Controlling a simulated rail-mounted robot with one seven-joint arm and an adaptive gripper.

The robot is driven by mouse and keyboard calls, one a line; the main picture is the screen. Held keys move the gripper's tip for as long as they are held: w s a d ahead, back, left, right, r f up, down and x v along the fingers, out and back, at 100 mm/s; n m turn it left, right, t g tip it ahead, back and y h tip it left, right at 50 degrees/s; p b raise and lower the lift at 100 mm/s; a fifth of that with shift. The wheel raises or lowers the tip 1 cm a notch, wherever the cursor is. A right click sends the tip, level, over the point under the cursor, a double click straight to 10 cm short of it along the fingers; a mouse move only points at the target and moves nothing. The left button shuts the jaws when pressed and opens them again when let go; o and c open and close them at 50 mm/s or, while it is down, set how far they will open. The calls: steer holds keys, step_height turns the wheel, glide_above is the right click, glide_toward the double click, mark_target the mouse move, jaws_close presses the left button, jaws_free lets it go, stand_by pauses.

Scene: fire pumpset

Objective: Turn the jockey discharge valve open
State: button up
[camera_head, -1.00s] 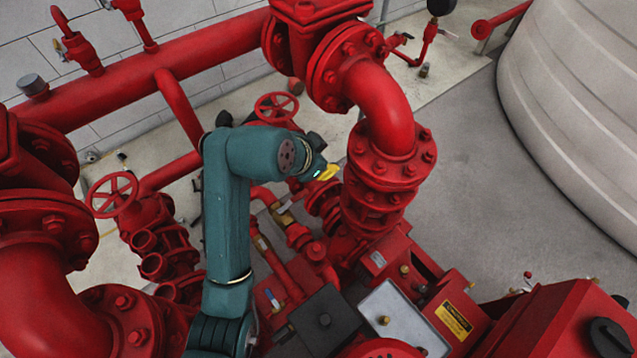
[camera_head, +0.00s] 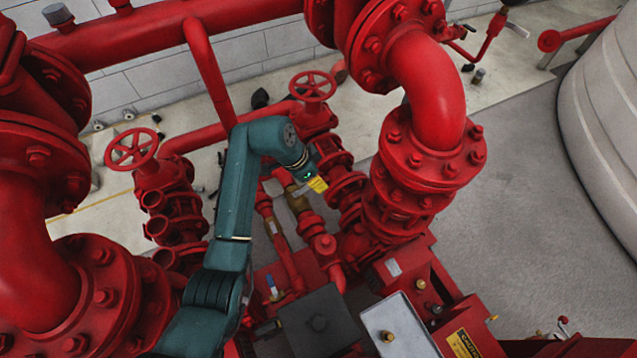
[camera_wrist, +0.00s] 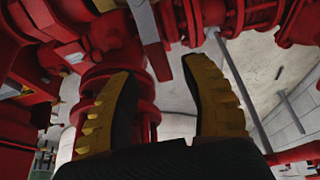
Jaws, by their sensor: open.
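My gripper (camera_head: 317,185) hangs over the small brass-fitted pipework in the middle of the head view, with a yellow finger showing. In the wrist view the gripper (camera_wrist: 157,75) has its two yellow and black fingers apart, with nothing held between them. A brass valve body (camera_head: 298,200) on a thin red line sits just below and left of the fingers. A red handwheel (camera_head: 313,86) stands behind the gripper, and another handwheel (camera_head: 132,149) stands at the left. A blue-handled small valve (camera_head: 271,285) is lower down. I cannot tell which is the jockey discharge valve.
A large red flanged elbow (camera_head: 428,90) rises right of my gripper. Another big pipe (camera_head: 35,270) fills the left. A dark box (camera_head: 320,320) and a grey box (camera_head: 400,328) stand in front. Open floor (camera_head: 540,200) lies toward the pale tank (camera_head: 605,150).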

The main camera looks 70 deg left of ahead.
steer(key=shift+x, duration=0.9)
jaws_close()
